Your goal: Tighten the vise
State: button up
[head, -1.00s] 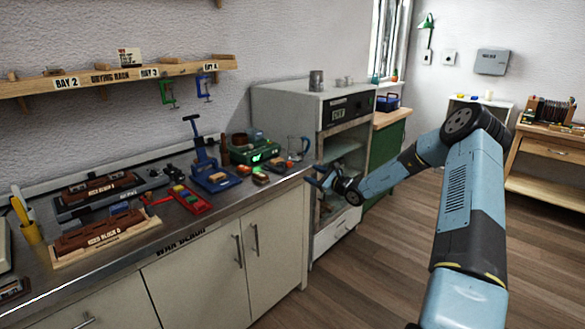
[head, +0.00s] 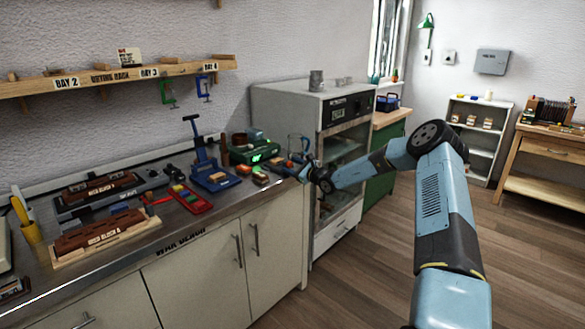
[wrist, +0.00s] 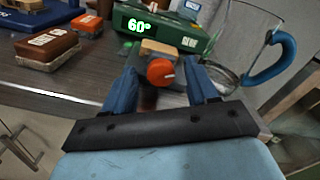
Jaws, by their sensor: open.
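A blue stand with an upright post and a T-shaped bar on top (head: 205,155) stands on the bench; it is the most vise-like thing in view, but I cannot be sure it is the vise. A blue base at the top left of the wrist view (wrist: 38,18) may belong to it. My gripper (wrist: 162,68) is open, its two blue fingers reaching over the bench edge. Between them shows an orange-red round knob (wrist: 160,72) with a light pointer mark, before a small wooden block (wrist: 158,47). I cannot tell whether the fingers touch the knob. In the head view the gripper (head: 305,170) is small, right of the stand.
A green box with a lit display (wrist: 135,25) sits behind the knob. A glass jug with a blue handle (wrist: 270,60) stands close on the right. Brown and orange blocks (wrist: 48,48) lie to the left. An oven-like cabinet (head: 345,140) stands beyond the bench end.

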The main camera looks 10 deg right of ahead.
jog(key=shift+c, duration=0.3)
jog(key=c, duration=0.9)
jog(key=shift+a, duration=0.15)
jog(key=shift+c, duration=0.5)
jog(key=shift+m, duration=0.4)
jog(key=m, duration=0.2)
jog(key=shift+m, duration=0.4)
jog(key=m, duration=0.3)
jog(key=shift+m, duration=0.3)
jog(key=m, duration=0.6)
jog(key=shift+d+f, duration=0.1)
jog(key=shift+d, duration=0.15)
jog(key=shift+m, duration=0.3)
